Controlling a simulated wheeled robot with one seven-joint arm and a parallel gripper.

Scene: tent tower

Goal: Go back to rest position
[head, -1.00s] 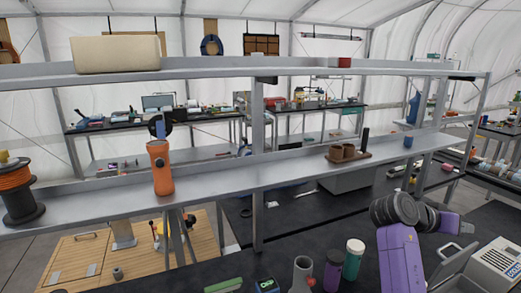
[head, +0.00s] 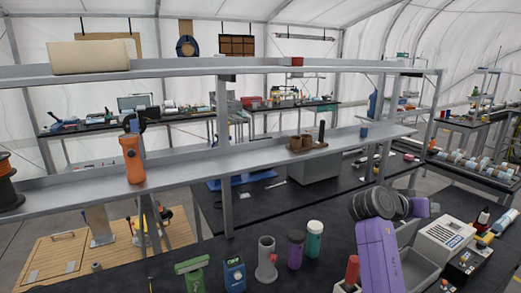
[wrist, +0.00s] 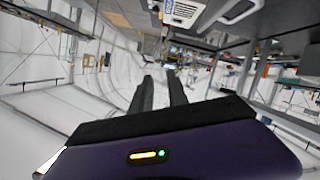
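My gripper shows in the wrist view as two dark fingers (wrist: 162,92) with a narrow gap between them. The gap is empty, so the gripper is open. The fingers touch nothing. In the head view my purple arm is folded at the lower right, above the black front bench (head: 330,232); the fingers cannot be made out there.
On the bench stand a green tool (head: 192,272), a blue meter (head: 234,274), a grey pipe fitting (head: 266,258), a purple bottle (head: 295,249) and a green bottle (head: 313,239). A grey bin (head: 420,268) and a white machine (head: 446,239) are close to my arm. A metal shelf (head: 225,171) spans behind.

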